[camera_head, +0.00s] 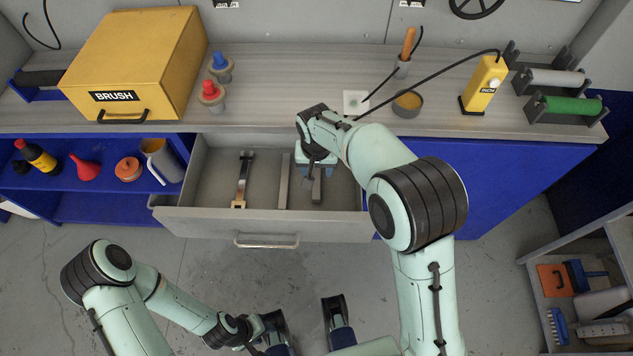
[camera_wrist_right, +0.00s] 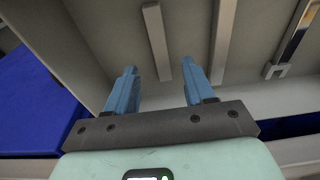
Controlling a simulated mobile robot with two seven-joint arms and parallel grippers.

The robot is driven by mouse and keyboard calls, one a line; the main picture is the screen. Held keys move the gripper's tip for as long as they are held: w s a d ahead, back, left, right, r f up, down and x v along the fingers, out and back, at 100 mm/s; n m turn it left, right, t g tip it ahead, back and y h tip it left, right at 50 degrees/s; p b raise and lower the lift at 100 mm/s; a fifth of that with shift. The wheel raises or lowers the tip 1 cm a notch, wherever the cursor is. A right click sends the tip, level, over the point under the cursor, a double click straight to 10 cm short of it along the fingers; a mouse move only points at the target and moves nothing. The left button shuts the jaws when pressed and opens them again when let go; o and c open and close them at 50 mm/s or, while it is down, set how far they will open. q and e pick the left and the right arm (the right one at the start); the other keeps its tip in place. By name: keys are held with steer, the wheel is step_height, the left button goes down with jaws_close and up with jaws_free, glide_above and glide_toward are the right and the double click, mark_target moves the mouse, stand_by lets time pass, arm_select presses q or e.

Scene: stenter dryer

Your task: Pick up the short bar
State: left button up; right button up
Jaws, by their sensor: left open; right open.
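The short bar (camera_head: 316,189), grey and narrow, lies in the right part of the open drawer (camera_head: 265,222). My right gripper (camera_head: 317,174) is open over its far part. In the right wrist view, the short bar (camera_wrist_right: 157,42) shows beyond and between the open blue fingertips (camera_wrist_right: 160,68), with no visible hold on it. A longer grey bar (camera_head: 284,182) lies to its left, and it also shows in the wrist view (camera_wrist_right: 222,42).
A metal tool (camera_head: 241,182) lies further left in the drawer. The drawer walls and handle (camera_head: 266,243) bound the space. Floor in front is clear.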

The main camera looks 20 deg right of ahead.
mark_target(317, 180)
steer(key=shift+w+d+f+b, duration=0.1)
steer(key=shift+f+b, duration=0.1)
steer(key=shift+f, duration=0.85)
steer(key=shift+w+a+f+b, duration=0.1)
steer(key=shift+w+f+b, duration=0.1)
steer(key=shift+f, duration=0.85)
steer(key=shift+w+d+f+b, duration=0.1)
steer(key=shift+f+b, duration=0.1)
steer(key=shift+f, duration=0.85)
steer(key=shift+r, duration=0.1)
jaws_close()
